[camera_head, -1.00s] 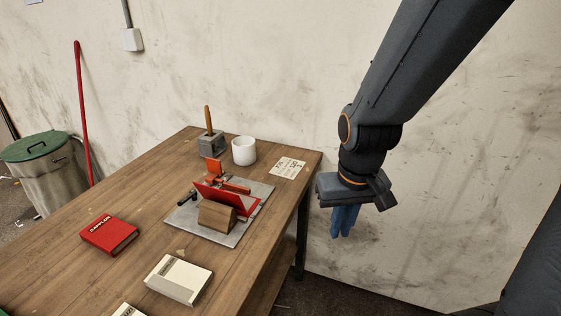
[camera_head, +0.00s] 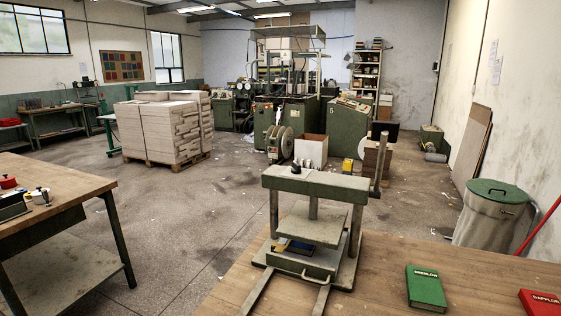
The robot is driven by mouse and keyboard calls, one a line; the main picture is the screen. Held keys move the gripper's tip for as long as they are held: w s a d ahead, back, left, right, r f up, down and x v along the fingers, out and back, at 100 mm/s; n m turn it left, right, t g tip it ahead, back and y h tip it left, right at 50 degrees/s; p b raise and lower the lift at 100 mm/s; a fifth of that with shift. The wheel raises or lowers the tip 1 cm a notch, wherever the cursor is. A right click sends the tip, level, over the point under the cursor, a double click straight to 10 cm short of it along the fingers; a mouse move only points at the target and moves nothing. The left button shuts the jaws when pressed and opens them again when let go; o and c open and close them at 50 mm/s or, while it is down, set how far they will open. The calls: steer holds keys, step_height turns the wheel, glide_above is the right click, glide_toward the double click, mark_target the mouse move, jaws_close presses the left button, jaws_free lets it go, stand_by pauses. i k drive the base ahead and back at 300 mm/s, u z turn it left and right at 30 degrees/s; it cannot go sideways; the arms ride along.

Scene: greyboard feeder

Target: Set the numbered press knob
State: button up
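A grey-green bench press (camera_head: 315,186) stands on the near wooden table, with posts, a top beam and a flat platen (camera_head: 312,228). A small black knob-like part (camera_head: 296,169) sits on top of its beam, left of the middle. No number can be read on it. Two rails and a looped handle (camera_head: 320,275) face me at the press's front. I cannot tell from this view which part is the numbered knob. My gripper is not in view.
A green book (camera_head: 426,287) and a red book (camera_head: 541,302) lie right of the press. Another table (camera_head: 50,200) stands at left. Open floor (camera_head: 200,215) lies between the tables. Farther back are stacked board on a pallet (camera_head: 162,130) and a large green machine (camera_head: 300,118).

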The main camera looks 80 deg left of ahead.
mark_target(297, 167)
steer(key=u, duration=1.3)
steer(key=i, duration=0.2)
steer(key=u, duration=0.45)
